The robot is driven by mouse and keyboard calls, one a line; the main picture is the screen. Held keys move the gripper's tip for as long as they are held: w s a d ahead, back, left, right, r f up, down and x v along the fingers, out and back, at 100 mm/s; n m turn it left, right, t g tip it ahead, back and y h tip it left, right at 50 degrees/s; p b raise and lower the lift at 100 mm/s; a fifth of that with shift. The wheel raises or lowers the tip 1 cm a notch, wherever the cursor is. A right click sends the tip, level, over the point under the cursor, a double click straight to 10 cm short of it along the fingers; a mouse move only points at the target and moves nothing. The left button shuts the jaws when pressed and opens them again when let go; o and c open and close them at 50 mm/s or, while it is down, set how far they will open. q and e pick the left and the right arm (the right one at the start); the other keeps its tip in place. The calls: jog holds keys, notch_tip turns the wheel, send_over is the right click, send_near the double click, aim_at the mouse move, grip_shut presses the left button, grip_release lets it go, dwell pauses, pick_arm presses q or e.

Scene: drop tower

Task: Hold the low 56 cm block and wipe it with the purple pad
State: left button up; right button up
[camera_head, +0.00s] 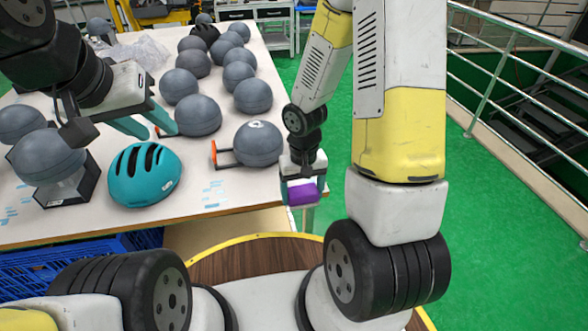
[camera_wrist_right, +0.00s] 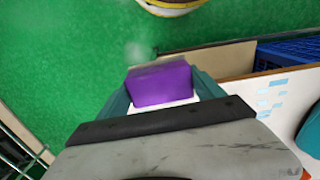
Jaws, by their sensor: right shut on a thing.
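The purple pad (camera_head: 303,194) is between the fingers of my right gripper (camera_head: 302,190), which is shut on it beyond the table's right edge. The pad (camera_wrist_right: 160,84) also shows in the right wrist view, with a white layer along its near side and green floor beyond. My left gripper (camera_head: 162,132) is open, its two teal fingers apart above the table. Several grey rounded blocks stand on the table; I cannot read which is 56 cm. One block (camera_head: 258,145) near the right edge has a white mark on top. Another block (camera_head: 198,116) is just right of the left fingertips.
A teal helmet (camera_head: 144,175) lies at the table's front. A grey block on a black stand (camera_head: 47,160) is left of it. An orange-tipped black frame (camera_head: 222,153) is beside the marked block. A blue crate (camera_head: 75,265) is below the table (camera_head: 225,195). Railings (camera_head: 500,75) stand right.

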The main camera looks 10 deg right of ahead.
jog(key=shift+c, duration=1)
jog(key=w+d+r, duration=0.1)
jog(key=w, duration=0.4)
jog(key=w+d+r, duration=0.1)
jog(key=w+r, duration=0.1)
jog(key=w, duration=0.3)
jog(key=shift+w+d+r+m, duration=0.25)
jog(key=shift+m, duration=0.15)
